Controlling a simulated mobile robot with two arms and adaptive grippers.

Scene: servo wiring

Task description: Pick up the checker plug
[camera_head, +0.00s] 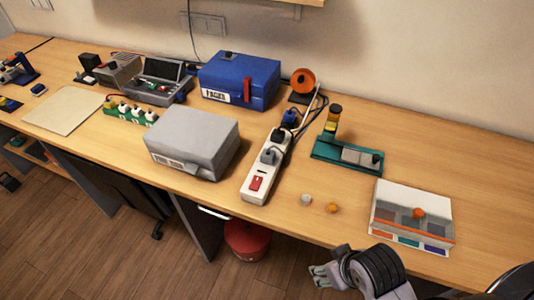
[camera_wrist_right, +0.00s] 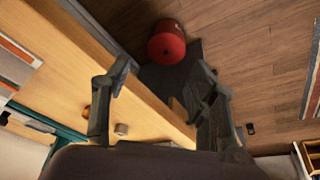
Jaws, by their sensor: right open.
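No plug is clearly marked as the checker plug. On the white power strip (camera_head: 254,184), a dark plug (camera_head: 278,135) and a grey plug (camera_head: 268,156) are seated, with dark cables running from the strip's far end. My right gripper (camera_head: 318,274) is open and empty in front of the table's front edge, well short of the strip. In the right wrist view its two fingers (camera_wrist_right: 160,85) stand wide apart with nothing between them. My left gripper is not in view.
A grey box (camera_head: 192,142) stands left of the strip and a blue case (camera_head: 240,80) behind. A teal board (camera_head: 347,154), two small knobs (camera_head: 332,207) and a white compartment box (camera_head: 413,214) are to the right. A red bin (camera_head: 246,240) stands below the table.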

